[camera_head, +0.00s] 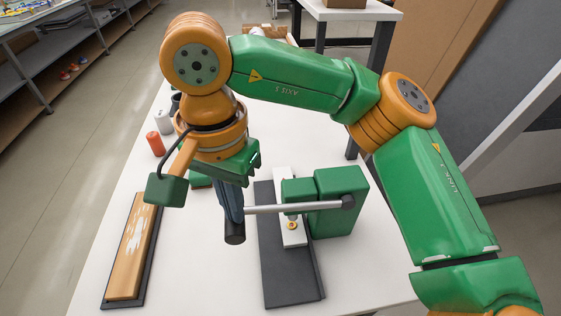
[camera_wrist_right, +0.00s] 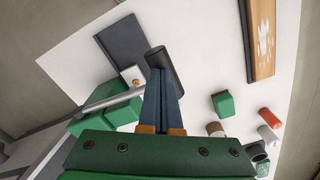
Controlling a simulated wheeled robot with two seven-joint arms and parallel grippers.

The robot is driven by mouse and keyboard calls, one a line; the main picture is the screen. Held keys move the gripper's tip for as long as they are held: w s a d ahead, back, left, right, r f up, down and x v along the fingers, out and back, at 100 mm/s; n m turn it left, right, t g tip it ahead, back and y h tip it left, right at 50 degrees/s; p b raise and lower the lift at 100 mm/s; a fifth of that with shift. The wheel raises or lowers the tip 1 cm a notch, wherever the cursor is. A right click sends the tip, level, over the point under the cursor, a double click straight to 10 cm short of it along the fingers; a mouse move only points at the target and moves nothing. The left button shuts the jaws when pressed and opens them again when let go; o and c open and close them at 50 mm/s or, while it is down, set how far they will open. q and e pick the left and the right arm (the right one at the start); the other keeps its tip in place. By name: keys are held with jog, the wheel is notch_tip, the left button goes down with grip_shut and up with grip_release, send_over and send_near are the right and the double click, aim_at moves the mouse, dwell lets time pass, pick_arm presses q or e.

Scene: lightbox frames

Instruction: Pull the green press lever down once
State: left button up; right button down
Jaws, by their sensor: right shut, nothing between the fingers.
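The green press (camera_head: 340,190) stands on a dark base plate (camera_head: 285,288) at the right of the white table. Its lever (camera_head: 290,208) is a grey rod running roughly level leftward from a dark pivot to a dark cylindrical handle (camera_head: 234,235). The handle also shows in the wrist view (camera_wrist_right: 164,62). My right gripper (camera_head: 231,208) points down at the handle end, its blue-grey fingers shut with nothing between them. In the wrist view the fingertips (camera_wrist_right: 161,75) overlap the handle; I cannot tell whether they touch it. My left gripper is out of view.
A wooden board (camera_head: 130,250) on a dark tray lies at the left. An orange cylinder (camera_head: 155,143), a white cylinder (camera_head: 163,122) and a green block (camera_wrist_right: 222,103) stand behind my gripper. White table is clear between the board and the press.

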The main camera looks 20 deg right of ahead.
notch_tip(320, 180, up, 16)
jog(key=d+p, duration=0.3)
jog(key=p, duration=1)
jog(key=shift+s, duration=0.4)
